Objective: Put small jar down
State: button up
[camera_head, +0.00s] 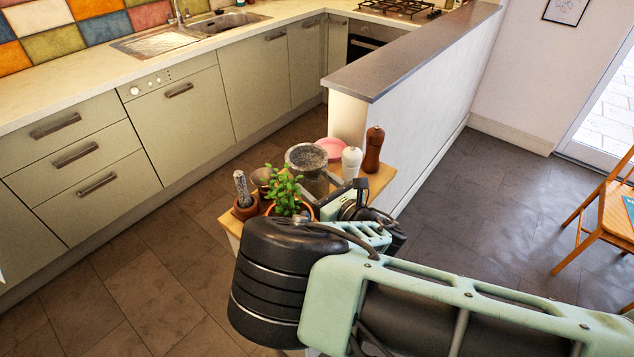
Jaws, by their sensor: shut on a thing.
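A dark grey round jar with a speckled top (307,158) stands out above the small wooden table (380,180). It appears upright, and I take it for the small jar. My gripper (338,190) is at the jar's lower right side, shut on it. The fingertips are partly hidden by my wrist and arm, and the contact is hard to see. The jar's base is hidden behind a plant and my gripper, so I cannot tell whether it touches the tabletop.
A half wall (420,110) stands behind.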

jog(key=shift+f, duration=0.1)
jog(key=o, duration=0.7)
jog(key=shift+f, duration=0.1)
jog(key=shift+o, duration=0.4)
